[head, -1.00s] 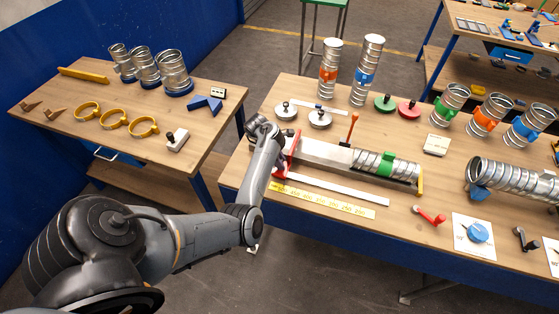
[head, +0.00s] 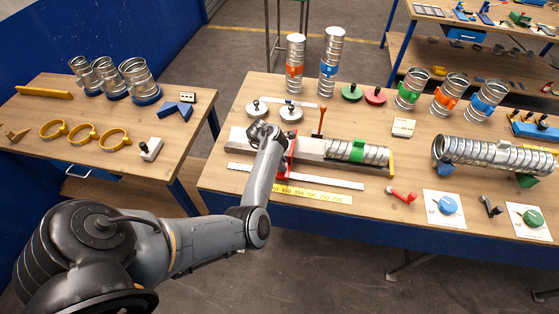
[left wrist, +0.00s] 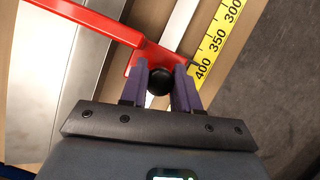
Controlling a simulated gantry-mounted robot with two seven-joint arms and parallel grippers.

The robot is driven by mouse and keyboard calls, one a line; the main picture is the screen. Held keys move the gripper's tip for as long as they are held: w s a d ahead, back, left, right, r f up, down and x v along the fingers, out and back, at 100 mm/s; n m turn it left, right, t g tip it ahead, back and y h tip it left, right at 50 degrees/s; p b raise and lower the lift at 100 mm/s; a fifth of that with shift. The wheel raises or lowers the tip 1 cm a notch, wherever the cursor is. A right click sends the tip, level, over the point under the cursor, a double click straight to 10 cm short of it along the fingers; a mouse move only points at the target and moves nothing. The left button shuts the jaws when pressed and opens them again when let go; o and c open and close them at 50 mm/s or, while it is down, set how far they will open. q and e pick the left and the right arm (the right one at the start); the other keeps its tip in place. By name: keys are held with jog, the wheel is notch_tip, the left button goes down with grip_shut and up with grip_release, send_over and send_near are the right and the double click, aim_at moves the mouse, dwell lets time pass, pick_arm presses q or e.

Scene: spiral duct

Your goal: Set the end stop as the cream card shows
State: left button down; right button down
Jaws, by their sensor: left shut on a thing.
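The red end stop (head: 291,152) stands across the pale metal rail (head: 237,138), left of the ribbed duct with a green collar (head: 358,152). In the left wrist view the red end stop (left wrist: 95,20) has a black knob (left wrist: 160,82) on its foot. My left gripper (left wrist: 160,88) is shut on that knob; in the head view my own arm largely hides the fingers. The stop's edge lies close to the 400 mark of the yellow scale (left wrist: 217,42). The cream card (head: 403,127) lies behind the duct, its marks too small to read. My right gripper is not in view.
A yellow end piece (head: 391,162) stands at the duct's right end. A red crank (head: 402,196) and a white sheet with a blue dial (head: 444,209) lie in front. Silver lidded discs (head: 291,113) sit behind my arm.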

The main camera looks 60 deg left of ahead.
pick_arm(q)
jog(key=c, duration=0.8)
grip_release()
jog(key=shift+s+a, duration=0.1)
jog(key=shift+r, duration=0.15)
jog(key=shift+p+v, duration=1.85)
jog(key=shift+v, duration=3.4)
jog(key=shift+s, duration=0.15)
